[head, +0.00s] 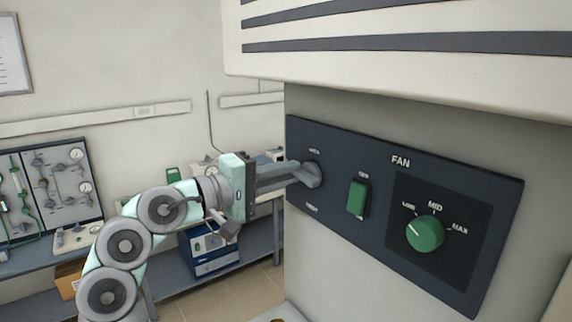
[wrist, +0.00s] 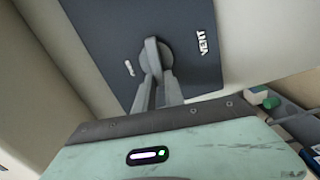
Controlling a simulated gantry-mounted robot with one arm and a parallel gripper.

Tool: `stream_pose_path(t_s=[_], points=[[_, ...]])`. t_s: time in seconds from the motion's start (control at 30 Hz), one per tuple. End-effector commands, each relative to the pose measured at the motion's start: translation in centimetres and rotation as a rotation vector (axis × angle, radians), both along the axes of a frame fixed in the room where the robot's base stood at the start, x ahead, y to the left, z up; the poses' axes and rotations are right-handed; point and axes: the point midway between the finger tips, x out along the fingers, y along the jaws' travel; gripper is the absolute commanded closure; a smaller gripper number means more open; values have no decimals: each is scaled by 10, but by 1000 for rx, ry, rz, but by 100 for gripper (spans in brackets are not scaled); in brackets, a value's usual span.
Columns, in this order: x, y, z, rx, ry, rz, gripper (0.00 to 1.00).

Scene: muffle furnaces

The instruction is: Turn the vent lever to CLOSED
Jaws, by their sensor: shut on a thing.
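The vent lever (head: 313,174) is a grey handle at the left end of a dark control panel (head: 372,245). Small labels sit above and below it, too small to read. My gripper (head: 298,173) reaches it from the left, with its two fingers shut on the lever. In the wrist view the lever (wrist: 151,56) stands between the fingertips of my gripper (wrist: 153,78), on the dark plate with the word VENT (wrist: 203,43). The fingers partly hide the lever, so I cannot tell its exact setting.
A green rocker switch (head: 357,198) and a green FAN knob (head: 425,232) are on the same panel, right of the lever. A pale hood (head: 400,70) juts out above. A bench with a blue box (head: 210,252) stands behind my arm.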

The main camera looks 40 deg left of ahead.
Motion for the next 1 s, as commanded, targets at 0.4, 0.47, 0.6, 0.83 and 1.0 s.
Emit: stream_pose_path(t_s=[0.4,0.47,0.6,0.83,1.0], points=[[0,0,-2,-121,20,0,100],[0,0,-2,-125,20,0,100],[0,0,-3,-128,21,0,100],[0,0,-3,-127,21,0,100],[0,0,-3,-127,21,0,72]])
